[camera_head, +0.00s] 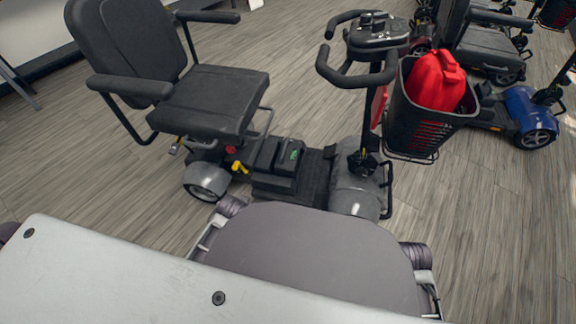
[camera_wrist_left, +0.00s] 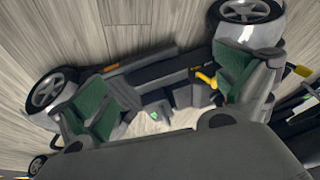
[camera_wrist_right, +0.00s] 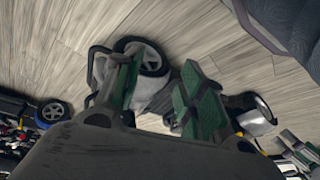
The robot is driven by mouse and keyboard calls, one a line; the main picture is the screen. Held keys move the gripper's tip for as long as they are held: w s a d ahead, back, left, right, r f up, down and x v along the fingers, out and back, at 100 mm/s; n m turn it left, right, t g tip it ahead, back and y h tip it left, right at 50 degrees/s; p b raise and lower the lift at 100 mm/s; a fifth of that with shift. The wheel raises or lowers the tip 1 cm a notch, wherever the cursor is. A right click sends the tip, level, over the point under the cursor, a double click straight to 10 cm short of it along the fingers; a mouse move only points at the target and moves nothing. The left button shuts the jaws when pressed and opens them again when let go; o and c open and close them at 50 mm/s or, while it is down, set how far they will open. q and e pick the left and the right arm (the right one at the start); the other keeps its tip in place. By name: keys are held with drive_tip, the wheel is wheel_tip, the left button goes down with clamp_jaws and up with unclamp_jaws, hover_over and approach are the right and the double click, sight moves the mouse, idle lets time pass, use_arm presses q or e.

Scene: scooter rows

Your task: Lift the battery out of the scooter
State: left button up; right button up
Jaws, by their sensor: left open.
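The scooter (camera_head: 330,185) stands side-on in front of me, with a black seat at left and handlebars at right. The battery (camera_head: 288,157) is a dark box with a small green light, sitting on the deck between seat and front column. My left gripper (camera_wrist_left: 164,96) is open and empty, its green-padded fingers wide apart; scooter deck and wheels show beyond it. My right gripper (camera_wrist_right: 158,90) is also open and empty, with the scooter's front wheel (camera_wrist_right: 150,58) beyond its fingers. Neither gripper's fingers show in the head view.
A black seat (camera_head: 217,100) with armrests overhangs the deck at left. A front basket (camera_head: 425,120) holds a red bag (camera_head: 436,80). A yellow lever (camera_head: 239,167) is left of the battery. Other scooters, one blue (camera_head: 530,110), stand at the right rear. Wooden floor is clear at right.

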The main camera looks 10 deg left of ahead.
use_arm(q)
drive_tip(key=w+a+f+n+t+y+b, duration=0.1)
drive_tip(key=w+f+t+b, duration=0.15)
drive_tip(key=w, duration=0.45)
drive_tip(key=w+a+f+n+t+y+b, duration=0.1)
drive_tip(key=w+f+n+t+y+b, duration=0.15)
drive_tip(key=w, duration=0.45)
drive_tip(key=w+d+f+m+t+h, duration=0.3)
drive_tip(key=w+d+f+h, duration=0.2)
drive_tip(key=d, duration=0.3)
drive_tip(key=shift+w+f+m+t+b, duration=0.3)
drive_tip(key=shift+w+f+m+t, duration=0.1)
drive_tip(key=shift+w+f, duration=0.35)
use_arm(e)
drive_tip(key=s+a+f+t+y, duration=0.1)
drive_tip(key=a+f+t+y, duration=0.2)
drive_tip(key=a+f, duration=0.2)
drive_tip(key=a, duration=0.3)
drive_tip(key=shift+f+m+y, duration=0.3)
drive_tip(key=shift+f+y, duration=0.1)
use_arm(q)
drive_tip(key=shift+w+r, duration=0.1)
